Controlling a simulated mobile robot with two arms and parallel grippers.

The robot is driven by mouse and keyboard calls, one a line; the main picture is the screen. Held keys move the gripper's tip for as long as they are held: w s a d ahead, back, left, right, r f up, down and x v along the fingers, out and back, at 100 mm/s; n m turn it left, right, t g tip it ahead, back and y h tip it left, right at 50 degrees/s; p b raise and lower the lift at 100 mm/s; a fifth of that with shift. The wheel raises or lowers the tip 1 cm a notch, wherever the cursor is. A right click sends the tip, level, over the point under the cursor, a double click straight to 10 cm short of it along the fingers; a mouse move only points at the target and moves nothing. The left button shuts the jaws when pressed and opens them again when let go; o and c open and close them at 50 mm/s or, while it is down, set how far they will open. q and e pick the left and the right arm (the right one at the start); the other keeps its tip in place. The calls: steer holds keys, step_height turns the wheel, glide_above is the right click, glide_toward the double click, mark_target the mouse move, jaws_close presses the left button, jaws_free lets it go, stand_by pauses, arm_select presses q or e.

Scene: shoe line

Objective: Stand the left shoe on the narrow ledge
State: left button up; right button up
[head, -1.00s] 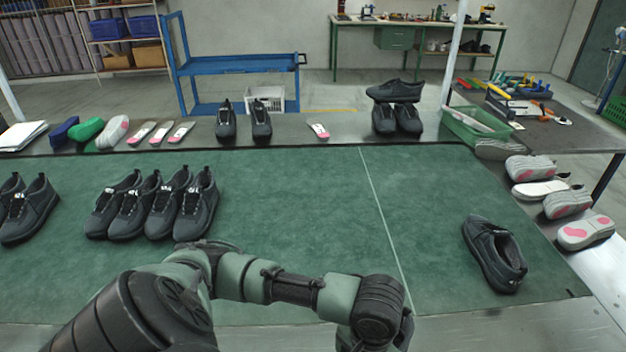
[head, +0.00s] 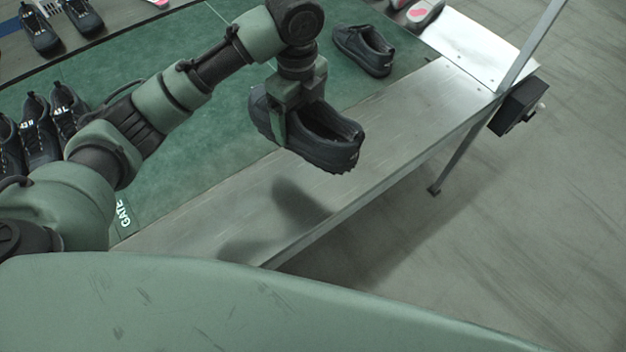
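A dark grey shoe (head: 335,140) hangs in my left gripper (head: 284,118), toe toward the upper left and heel opening toward the lower right. One finger shows against its side; the other is hidden. The shoe looks roughly level, sole down. In the picture it overlaps the narrow bare metal ledge (head: 385,112) along the mat's front edge. A shadow on the ledge lies apart from it, so it appears raised. A similar dark shoe (head: 363,50) stands alone on the green mat. I cannot tell which shoe is left by shape. My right gripper is not in view.
Several dark shoes (head: 35,130) stand on the green mat (head: 190,125) at left. A pair (head: 62,22) stands behind. A post with a black box (head: 518,104) rises at the ledge's right end. Open floor lies beyond the ledge's front edge.

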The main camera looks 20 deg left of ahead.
mark_target(305, 125)
arm_select(q)
steer(key=shift+w+d+r+m, duration=0.15)
steer(key=shift+w+r+m, duration=0.1)
steer(key=shift+r+m, duration=0.35)
steer(key=shift+w+d+r+m, duration=0.15)
steer(key=shift+w+r+m, duration=0.1)
steer(key=shift+r+m, duration=0.3)
steer(key=shift+w+f+m, duration=0.1)
steer(key=shift+f+m, duration=0.05)
steer(key=shift+m, duration=0.1)
steer(key=shift+f+p, duration=1)
steer(key=shift+f, duration=8.8)
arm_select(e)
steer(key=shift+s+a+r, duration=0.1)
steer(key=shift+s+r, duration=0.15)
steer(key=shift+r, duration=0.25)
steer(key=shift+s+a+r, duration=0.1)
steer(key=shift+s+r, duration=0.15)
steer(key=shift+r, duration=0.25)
arm_select(q)
steer(key=shift+f, duration=0.15)
steer(key=o, duration=1.7)
step_height(305, 125, up, 12)
steer(key=shift+r+b, duration=0.15)
steer(key=shift+b, duration=0.35)
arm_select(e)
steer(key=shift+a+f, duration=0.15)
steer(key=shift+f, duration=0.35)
